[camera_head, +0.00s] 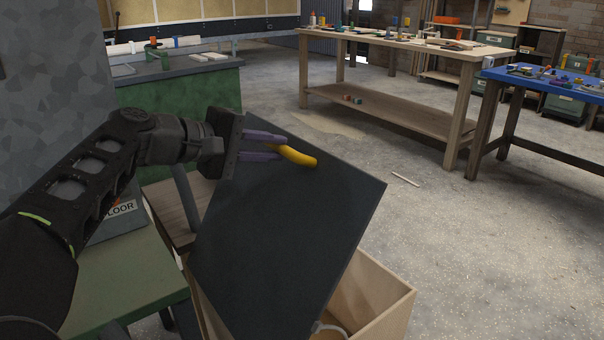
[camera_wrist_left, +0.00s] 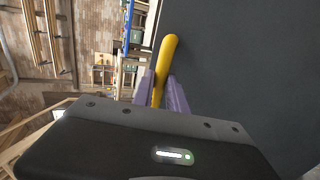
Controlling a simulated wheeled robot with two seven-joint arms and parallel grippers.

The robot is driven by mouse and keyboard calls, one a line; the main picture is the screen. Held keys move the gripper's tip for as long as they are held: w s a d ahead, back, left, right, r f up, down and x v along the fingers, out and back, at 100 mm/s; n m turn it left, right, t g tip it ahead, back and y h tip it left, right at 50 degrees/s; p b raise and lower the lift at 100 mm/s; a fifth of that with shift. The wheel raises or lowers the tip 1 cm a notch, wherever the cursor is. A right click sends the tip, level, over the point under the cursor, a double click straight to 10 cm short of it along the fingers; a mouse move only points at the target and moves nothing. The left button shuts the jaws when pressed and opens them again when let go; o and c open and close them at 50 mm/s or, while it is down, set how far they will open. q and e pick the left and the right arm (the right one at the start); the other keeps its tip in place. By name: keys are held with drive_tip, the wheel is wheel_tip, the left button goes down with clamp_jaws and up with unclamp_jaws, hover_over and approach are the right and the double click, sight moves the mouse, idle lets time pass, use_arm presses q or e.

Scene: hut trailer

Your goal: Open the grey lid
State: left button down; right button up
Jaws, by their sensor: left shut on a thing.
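The dark grey lid (camera_head: 290,230) is tilted up over a light wooden box (camera_head: 385,306), and the box's inside shows partly at the lower right. A yellow handle (camera_head: 297,156) stands near the lid's upper edge. My left gripper (camera_head: 272,146), with purple fingers, is shut on the yellow handle. In the left wrist view the yellow handle (camera_wrist_left: 168,58) runs between the two purple fingers, and the lid (camera_wrist_left: 245,75) fills the right side. Most of the box is hidden behind the lid. My right gripper is not in view.
A green cabinet or bench (camera_head: 185,92) stands behind my left arm, and a green surface (camera_head: 135,275) lies below it. A wooden workbench (camera_head: 400,45) and a blue-topped table (camera_head: 550,80) stand further back. The concrete floor to the right is mostly clear, with a thin stick (camera_head: 405,180) on it.

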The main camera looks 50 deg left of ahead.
use_arm(q)
drive_tip(key=shift+s+a+r+t+b, duration=0.1)
drive_tip(key=shift+s+r+t+b, duration=0.2)
drive_tip(key=shift+s, duration=0.65)
drive_tip(key=shift+s+r+t+b, duration=0.2)
drive_tip(key=shift+s+r, duration=0.05)
drive_tip(key=shift+s, duration=0.65)
drive_tip(key=c, duration=1.3)
unclamp_jaws()
drive_tip(key=shift+r, duration=0.1)
drive_tip(key=shift+p+v, duration=0.9)
drive_tip(key=shift+v, duration=2.95)
drive_tip(key=shift+a, duration=0.1)
